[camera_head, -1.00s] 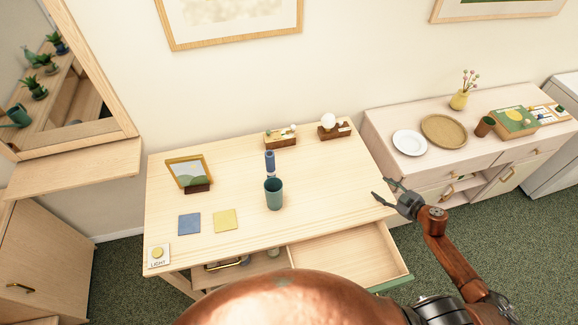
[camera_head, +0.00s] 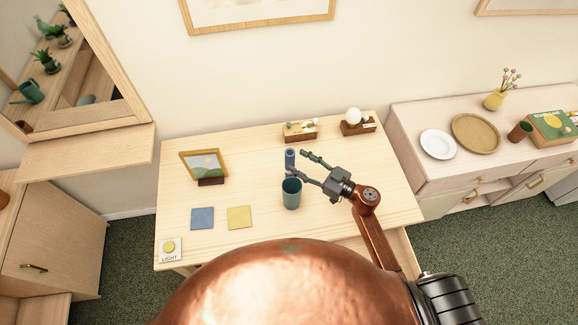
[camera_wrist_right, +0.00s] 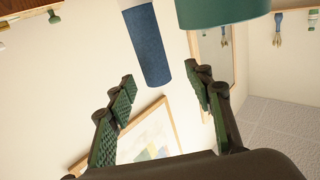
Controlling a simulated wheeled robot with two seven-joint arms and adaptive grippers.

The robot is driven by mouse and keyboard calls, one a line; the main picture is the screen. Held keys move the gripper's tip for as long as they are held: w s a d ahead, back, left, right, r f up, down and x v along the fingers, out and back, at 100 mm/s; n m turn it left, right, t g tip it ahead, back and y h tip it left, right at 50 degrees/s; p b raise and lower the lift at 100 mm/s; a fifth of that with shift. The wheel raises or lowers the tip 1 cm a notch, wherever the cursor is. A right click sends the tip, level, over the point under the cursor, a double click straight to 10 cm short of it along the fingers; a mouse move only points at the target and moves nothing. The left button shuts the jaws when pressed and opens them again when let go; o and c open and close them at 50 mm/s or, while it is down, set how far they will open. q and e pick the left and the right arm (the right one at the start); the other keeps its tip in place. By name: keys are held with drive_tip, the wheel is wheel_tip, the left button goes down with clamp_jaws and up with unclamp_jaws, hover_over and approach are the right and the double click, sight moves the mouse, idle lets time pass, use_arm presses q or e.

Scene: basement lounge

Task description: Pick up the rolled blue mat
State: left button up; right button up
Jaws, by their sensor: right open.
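The rolled blue mat (camera_head: 290,157) stands upright on the wooden table, just behind a teal cup (camera_head: 291,195). My right gripper (camera_head: 296,163) is open, reaching in from the right with its fingertips close to the mat. In the right wrist view, the blue mat (camera_wrist_right: 150,50) with a pale end shows ahead, between the open fingertips (camera_wrist_right: 161,74) and beyond them. I cannot tell if a finger touches it. The teal cup (camera_wrist_right: 225,10) shows at the top edge, close to the mat. My left gripper is not in view.
On the table (camera_head: 240,150) are a framed picture (camera_head: 204,166), blue and yellow squares (camera_head: 203,218), a light switch (camera_head: 170,250) and small wooden holders (camera_head: 300,131) at the back. A sideboard (camera_head: 410,120) with plates stands at the right.

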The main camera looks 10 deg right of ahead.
sight(294, 157)
drive_tip(key=x, duration=0.3)
drive_tip(key=shift+w+r, duration=0.3)
drive_tip(key=shift+w, duration=0.1)
drive_tip(key=shift+x, duration=0.75)
drive_tip(key=shift+f, duration=0.1)
drive_tip(key=c, duration=1.3)
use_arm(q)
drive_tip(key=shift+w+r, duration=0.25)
use_arm(e)
clamp_jaws()
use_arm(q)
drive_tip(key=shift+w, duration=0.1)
